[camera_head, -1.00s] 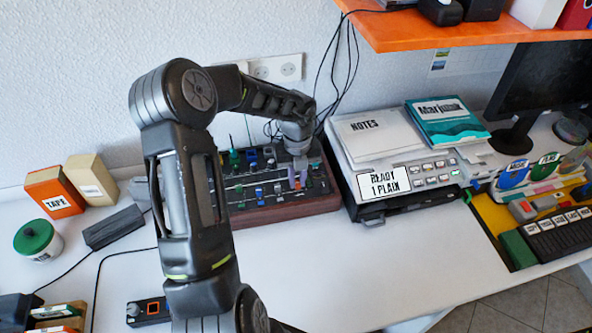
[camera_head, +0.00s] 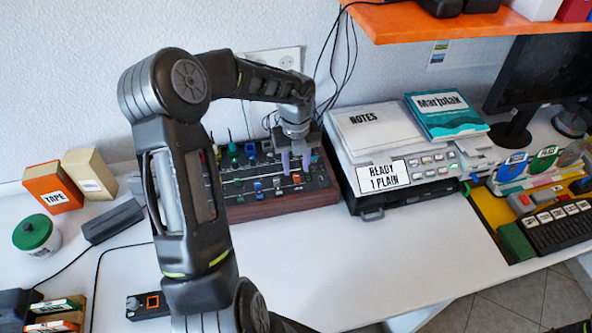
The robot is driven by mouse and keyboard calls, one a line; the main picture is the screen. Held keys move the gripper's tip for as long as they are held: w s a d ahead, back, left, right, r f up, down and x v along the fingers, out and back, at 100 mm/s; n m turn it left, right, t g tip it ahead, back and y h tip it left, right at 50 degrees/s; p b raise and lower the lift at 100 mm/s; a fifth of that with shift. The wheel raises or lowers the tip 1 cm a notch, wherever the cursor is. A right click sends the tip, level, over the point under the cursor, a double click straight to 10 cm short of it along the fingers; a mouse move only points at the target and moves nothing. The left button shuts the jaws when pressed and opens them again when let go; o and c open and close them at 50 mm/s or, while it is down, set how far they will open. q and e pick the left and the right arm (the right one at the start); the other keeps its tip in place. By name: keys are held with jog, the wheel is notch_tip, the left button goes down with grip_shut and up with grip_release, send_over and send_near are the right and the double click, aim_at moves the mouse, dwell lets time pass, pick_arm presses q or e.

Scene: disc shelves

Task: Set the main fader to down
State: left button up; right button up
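The mixer (camera_head: 268,209) is a dark control panel with a reddish-brown wooden front, standing against the wall. It carries several coloured knobs and fader caps. A small orange cap (camera_head: 297,178) shows at its right part, just below my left gripper's fingertips; I cannot tell for certain that it is the main fader. My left gripper (camera_head: 296,168) points down over the right part of the mixer, its two fingers apart with nothing seen between them. My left arm hides the mixer's left end. My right gripper is not in view.
A printer (camera_head: 400,180) with notes and a book on top stands close right of the mixer. An orange shelf (camera_head: 450,27) hangs above. A dark box (camera_head: 113,222), a green-lidded jar (camera_head: 36,236) and a tape box (camera_head: 53,188) stand left.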

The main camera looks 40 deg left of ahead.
aim_at(296, 175)
pick_arm(q)
notch_tip(296, 175, up, 5)
jog(key=shift+f, duration=0.1)
jog(key=shift+f, duration=0.1)
dwell(0.6)
